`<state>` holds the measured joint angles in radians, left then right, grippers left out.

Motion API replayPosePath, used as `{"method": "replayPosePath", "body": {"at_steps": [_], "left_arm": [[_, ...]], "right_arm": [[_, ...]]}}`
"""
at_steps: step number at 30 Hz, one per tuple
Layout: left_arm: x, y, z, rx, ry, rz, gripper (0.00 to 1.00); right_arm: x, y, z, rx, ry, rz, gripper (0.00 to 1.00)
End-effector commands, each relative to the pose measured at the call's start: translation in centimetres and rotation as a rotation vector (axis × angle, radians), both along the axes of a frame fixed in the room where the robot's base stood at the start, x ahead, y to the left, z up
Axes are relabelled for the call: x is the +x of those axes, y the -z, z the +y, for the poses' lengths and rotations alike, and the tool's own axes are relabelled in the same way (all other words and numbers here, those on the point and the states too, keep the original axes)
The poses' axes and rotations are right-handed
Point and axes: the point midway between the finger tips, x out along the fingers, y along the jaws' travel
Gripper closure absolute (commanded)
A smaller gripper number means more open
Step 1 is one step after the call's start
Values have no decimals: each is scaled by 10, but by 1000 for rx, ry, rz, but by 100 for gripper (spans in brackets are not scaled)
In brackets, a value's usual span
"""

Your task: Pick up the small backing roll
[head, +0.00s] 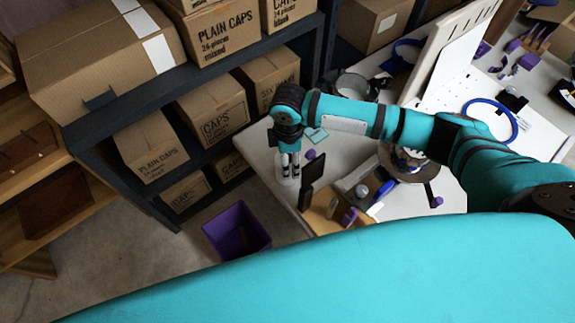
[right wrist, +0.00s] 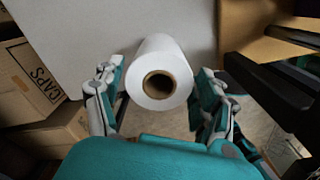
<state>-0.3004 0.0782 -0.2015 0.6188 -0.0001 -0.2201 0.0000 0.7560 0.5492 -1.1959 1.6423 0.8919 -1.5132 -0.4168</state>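The small backing roll (right wrist: 160,49) is white with a brown cardboard core. In the right wrist view it lies between the fingers of my right gripper (right wrist: 158,88), its core end facing the camera. The fingers are spread on either side of it; a narrow gap shows at the left, while the right finger is very close and contact there is unclear. In the head view my right gripper (head: 290,172) points down at the table's left edge, with part of the white roll (head: 287,182) below the fingers. My left gripper is not in view.
The white table (head: 262,150) holds a black upright piece (head: 312,180), a wooden box, a blue marker (head: 383,190) and a round stand right of the gripper. A dark shelf with cardboard boxes (head: 212,112) stands left. A purple bin (head: 237,230) is on the floor.

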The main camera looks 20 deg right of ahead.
Motion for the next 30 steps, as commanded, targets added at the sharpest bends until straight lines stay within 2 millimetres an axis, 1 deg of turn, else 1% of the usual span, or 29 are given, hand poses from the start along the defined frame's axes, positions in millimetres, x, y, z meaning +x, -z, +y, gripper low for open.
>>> {"method": "replayPosePath", "body": {"at_steps": [1,2,15,16,24,28,30], "left_arm": [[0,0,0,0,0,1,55],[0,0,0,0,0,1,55],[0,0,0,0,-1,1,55],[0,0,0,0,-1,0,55],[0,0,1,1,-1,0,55],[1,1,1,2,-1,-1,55],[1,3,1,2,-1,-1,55]], "right_arm": [[0,0,0,0,0,0,36],[0,0,0,0,0,0,40],[0,-1,0,0,1,0,98],[0,-1,0,1,1,-1,100],[1,-2,0,1,0,-1,100],[1,-9,0,2,0,-2,100],[1,-16,0,1,1,-3,100]]}}
